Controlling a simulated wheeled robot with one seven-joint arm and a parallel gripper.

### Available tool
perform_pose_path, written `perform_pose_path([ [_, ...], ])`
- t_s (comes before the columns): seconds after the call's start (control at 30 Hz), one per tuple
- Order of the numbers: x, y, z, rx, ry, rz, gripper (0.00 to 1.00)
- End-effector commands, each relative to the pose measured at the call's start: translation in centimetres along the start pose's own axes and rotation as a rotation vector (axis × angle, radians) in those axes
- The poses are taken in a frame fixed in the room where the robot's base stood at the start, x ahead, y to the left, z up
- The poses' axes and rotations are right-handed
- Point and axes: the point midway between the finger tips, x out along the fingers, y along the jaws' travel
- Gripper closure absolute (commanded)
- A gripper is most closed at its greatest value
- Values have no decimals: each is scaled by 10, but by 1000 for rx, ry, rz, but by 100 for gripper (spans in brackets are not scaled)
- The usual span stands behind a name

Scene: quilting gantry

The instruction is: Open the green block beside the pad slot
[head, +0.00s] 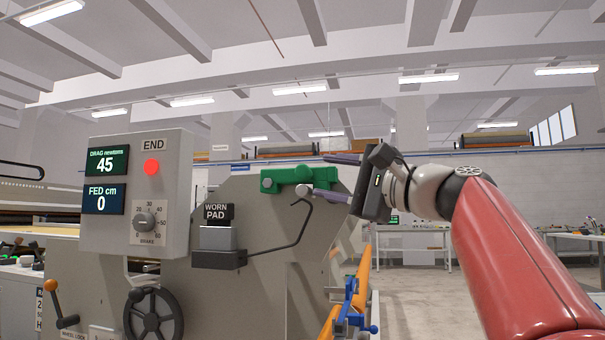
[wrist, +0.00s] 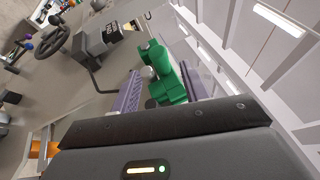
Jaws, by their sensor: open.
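The green block (head: 288,178) is mounted on the grey side plate of the machine in the head view, up and to the right of the pad slot (head: 217,240) labelled "WORN PAD". In the wrist view the green block (wrist: 168,82) lies between the fingers. My gripper (head: 322,175) reaches in from the right with its purple fingers open, one above and one below the right end of the block. In the wrist view my gripper (wrist: 165,88) has a finger on either side of the block. I cannot tell whether the fingers touch it.
A control box (head: 135,190) reads drag 45 and fed 0, with a red button and a brake dial. A bent black rod (head: 295,235) runs from the pad slot towards the block. A blue clamp (head: 351,308) and orange bar (head: 362,270) sit below.

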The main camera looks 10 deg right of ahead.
Motion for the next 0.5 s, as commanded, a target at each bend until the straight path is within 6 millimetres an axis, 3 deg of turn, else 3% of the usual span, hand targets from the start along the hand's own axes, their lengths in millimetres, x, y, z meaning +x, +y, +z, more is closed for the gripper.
perform_pose_path([
  [0.3, 51, -2, 1, 0, -2, 2, 55],
  [0.5, 62, 0, 1, -2, 0, 2, 55],
])
